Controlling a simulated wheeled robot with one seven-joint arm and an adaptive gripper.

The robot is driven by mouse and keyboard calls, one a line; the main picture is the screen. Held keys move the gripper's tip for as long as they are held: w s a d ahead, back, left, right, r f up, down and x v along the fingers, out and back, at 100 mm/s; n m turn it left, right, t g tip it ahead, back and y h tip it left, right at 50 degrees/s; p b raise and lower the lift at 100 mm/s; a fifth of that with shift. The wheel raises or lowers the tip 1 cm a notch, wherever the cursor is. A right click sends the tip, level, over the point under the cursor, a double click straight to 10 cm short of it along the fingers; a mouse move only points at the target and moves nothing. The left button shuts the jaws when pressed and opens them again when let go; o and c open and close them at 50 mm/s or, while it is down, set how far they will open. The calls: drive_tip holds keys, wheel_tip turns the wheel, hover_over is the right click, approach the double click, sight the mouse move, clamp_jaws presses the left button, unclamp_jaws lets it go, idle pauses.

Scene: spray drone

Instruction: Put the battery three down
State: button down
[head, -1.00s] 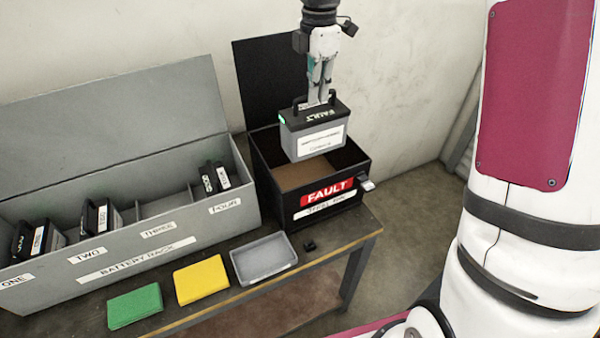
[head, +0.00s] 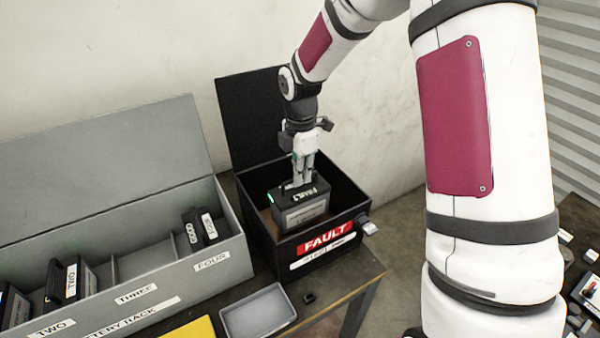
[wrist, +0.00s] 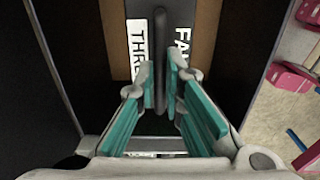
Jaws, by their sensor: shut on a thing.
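Battery three (head: 303,212) is a grey block with a black top marked FAULT, a green light at its left end and a white label on its front. In the wrist view its top (wrist: 180,50) reads THREE and FAULT beside a black handle. My gripper (head: 300,184) is shut on that handle from above; the fingers also show in the wrist view (wrist: 162,88). The battery is upright, low inside the open black FAULT box (head: 345,248). Its lower part is hidden by the front wall, so I cannot tell whether it touches the floor.
A grey battery rack (head: 170,278) stands left, with batteries in slots two and four; slot three is empty. A grey tray (head: 258,314), a yellow pad (head: 190,329) and a small black piece (head: 309,297) lie in front. The FAULT box lid (head: 245,125) stands open behind.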

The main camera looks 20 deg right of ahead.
sight(300, 189)
drive_tip(key=shift+f+p, duration=0.3)
drive_tip(key=shift+f, duration=2.5)
drive_tip(key=shift+f, duration=0.1)
drive_tip(key=c, duration=1.7)
unclamp_jaws()
drive_tip(key=shift+f, duration=0.1)
